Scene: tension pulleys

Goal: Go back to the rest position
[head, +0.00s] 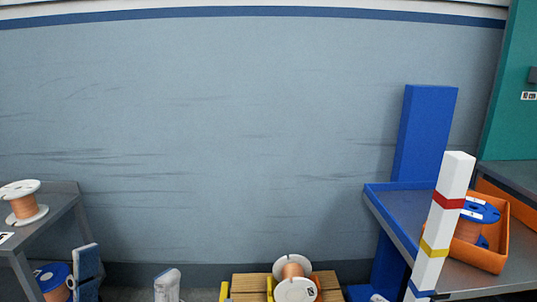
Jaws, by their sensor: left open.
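My left gripper (127,262) shows at the bottom left of the head view. Its two grey-blue fingers point up and stand wide apart, with nothing between them. The rest of this gripper and its arm is cut off by the bottom edge. I cannot make out my right gripper in the view.
A copper-wire spool (24,203) stands on a grey table (62,200) at left; a blue-flanged spool (52,281) is below. A white spool (294,280) sits on a wooden pallet (248,288). At right are a banded white post (440,225), a blue-edged table (388,215) and an orange bin (483,257) holding a spool.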

